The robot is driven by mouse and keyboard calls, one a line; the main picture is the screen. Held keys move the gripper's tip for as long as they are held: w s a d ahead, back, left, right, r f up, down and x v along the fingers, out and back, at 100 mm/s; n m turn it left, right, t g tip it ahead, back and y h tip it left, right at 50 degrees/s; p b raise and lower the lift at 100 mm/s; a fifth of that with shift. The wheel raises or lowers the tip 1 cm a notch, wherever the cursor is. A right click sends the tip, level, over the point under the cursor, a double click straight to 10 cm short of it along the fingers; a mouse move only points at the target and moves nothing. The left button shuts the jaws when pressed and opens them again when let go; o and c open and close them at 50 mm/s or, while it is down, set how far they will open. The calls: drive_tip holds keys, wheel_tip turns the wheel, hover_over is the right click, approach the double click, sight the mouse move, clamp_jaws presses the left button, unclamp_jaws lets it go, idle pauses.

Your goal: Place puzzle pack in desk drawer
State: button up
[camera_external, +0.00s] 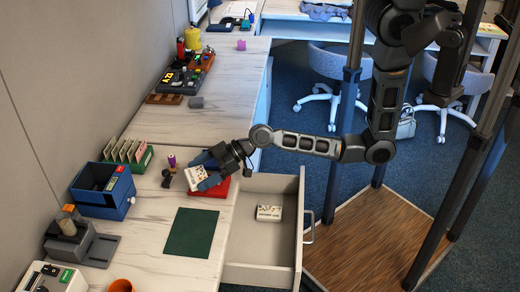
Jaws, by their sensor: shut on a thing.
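My gripper (205,180), with blue fingers, is shut on a white pack with dark markings (196,176), just above or at a red tray (221,190) on the desk. I cannot tell whether the pack still touches the tray. The desk drawer (262,273) is pulled open to the right of my gripper. A similar white pack (269,213) lies flat inside the drawer. The print on both packs is too small to read, so I cannot tell which is the puzzle pack.
A dark green mat (190,233) lies in front of my gripper. A blue box (103,191), a green card rack (129,153) and a small purple-topped item (171,161) stand to the left. The drawer has free room around its pack. Chairs stand behind.

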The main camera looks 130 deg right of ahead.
drive_tip(key=s+d, duration=0.2)
drive_tip(key=d, duration=0.1)
drive_tip(key=s+d+m+h, duration=0.1)
drive_tip(key=s+d, duration=0.2)
drive_tip(key=d, duration=0.1)
drive_tip(key=s+d+r+m+g+h, duration=0.1)
drive_tip(key=s+d, duration=0.1)
drive_tip(key=d, duration=0.2)
drive_tip(key=shift+s+d, duration=0.2)
drive_tip(key=shift+s, duration=0.1)
drive_tip(key=s+d+r+m+g+h, duration=0.1)
drive_tip(key=s+d, duration=0.4)
drive_tip(key=s, duration=0.4)
drive_tip(key=s+d+r+m+g+h, duration=0.1)
drive_tip(key=s+d, duration=0.4)
drive_tip(key=s, duration=0.5)
drive_tip(key=s+d+r+m+g+h, duration=0.1)
drive_tip(key=s+d+r+m+h, duration=0.1)
drive_tip(key=s+d, duration=0.3)
drive_tip(key=s, duration=0.4)
drive_tip(key=shift+s+d+m+h, duration=0.15)
drive_tip(key=shift+d+m+h, duration=0.1)
drive_tip(key=shift+m+h, duration=0.05)
drive_tip(key=p, duration=0.2)
hover_over(226, 129)
wheel_tip(226, 129, down, 7)
drive_tip(key=shift+d+r, duration=0.1)
drive_tip(key=shift+f, duration=1.85)
